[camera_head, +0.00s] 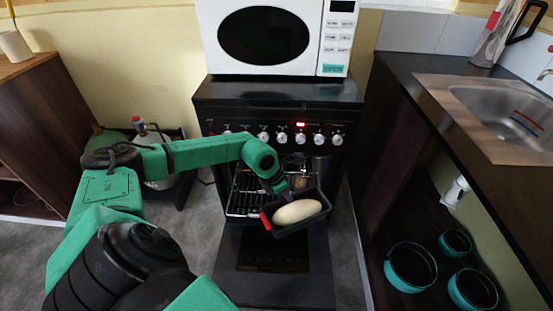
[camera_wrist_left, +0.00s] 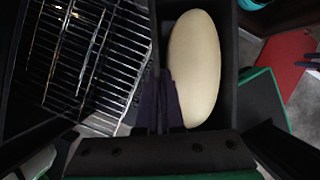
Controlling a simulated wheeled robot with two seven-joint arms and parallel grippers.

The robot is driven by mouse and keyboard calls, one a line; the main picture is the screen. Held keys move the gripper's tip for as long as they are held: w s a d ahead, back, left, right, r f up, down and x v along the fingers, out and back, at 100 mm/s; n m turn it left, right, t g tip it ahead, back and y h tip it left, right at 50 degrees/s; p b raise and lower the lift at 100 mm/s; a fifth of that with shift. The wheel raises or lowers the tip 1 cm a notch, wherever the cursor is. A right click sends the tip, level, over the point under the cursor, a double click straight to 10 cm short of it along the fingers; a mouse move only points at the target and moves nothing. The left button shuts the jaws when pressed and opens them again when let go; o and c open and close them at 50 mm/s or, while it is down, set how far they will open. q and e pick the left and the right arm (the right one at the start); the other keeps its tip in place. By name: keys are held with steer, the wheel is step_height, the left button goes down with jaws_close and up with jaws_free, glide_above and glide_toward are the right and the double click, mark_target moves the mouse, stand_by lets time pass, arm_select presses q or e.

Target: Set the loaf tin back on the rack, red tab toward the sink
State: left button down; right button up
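The loaf tin (camera_head: 288,229) is a dark open box with a pale oblong loaf (camera_head: 297,212) in it. It is above the lowered oven door, in front of the oven opening. Its red tab (camera_head: 266,221) is on the left end, the side away from the sink (camera_head: 505,110). My left gripper (camera_head: 284,193) is shut on the tin's far long wall. In the left wrist view the fingers (camera_wrist_left: 158,105) pinch the wall beside the loaf. The wire rack (camera_head: 243,190) is in the oven, behind the tin; it also shows in the left wrist view (camera_wrist_left: 90,60). My right gripper cannot be made out.
The oven door (camera_head: 275,285) is folded down. A microwave (camera_head: 208,40) stands on the stove. The right counter (camera_head: 410,75) has teal bowls (camera_head: 390,270) below. A gas bottle (camera_head: 158,160) stands left of the stove. The rack area visible beyond the tin looks empty.

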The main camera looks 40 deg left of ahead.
arm_select(q)
steer(key=w+a+f+n+g+y+b, duration=0.25)
steer(key=a+n+b, duration=0.4)
steer(key=n, duration=0.85)
steer(key=w+a+f+n+g+y+b, duration=0.15)
steer(key=a+n+g+y+b, duration=0.25)
steer(key=n+b, duration=0.85)
arm_select(e)
steer(key=w+a+f+p, duration=0.2)
steer(key=w+f+p, duration=0.1)
steer(key=w, duration=0.3)
arm_select(q)
steer(key=f+n+b, duration=0.1)
steer(key=f, duration=0.2)
steer(key=f+n+b, duration=0.1)
steer(key=f, duration=0.2)
steer(key=s+f+n, duration=0.1)
steer(key=f, duration=0.2)
steer(key=shift+a+f+t+h+b, duration=0.15)
steer(key=shift+f+t+h+b, duration=0.1)
steer(key=shift+f+b, duration=0.15)
steer(key=c, duration=1.1)
jaws_free()
steer(key=shift+o, duration=0.2)
arm_select(e)
step_height(320, 180, up, 9)
steer(key=s, duration=0.1)
steer(key=shift+a+f+y, duration=0.2)
steer(key=shift+a+y, duration=0.05)
steer(key=shift+y, duration=0.05)
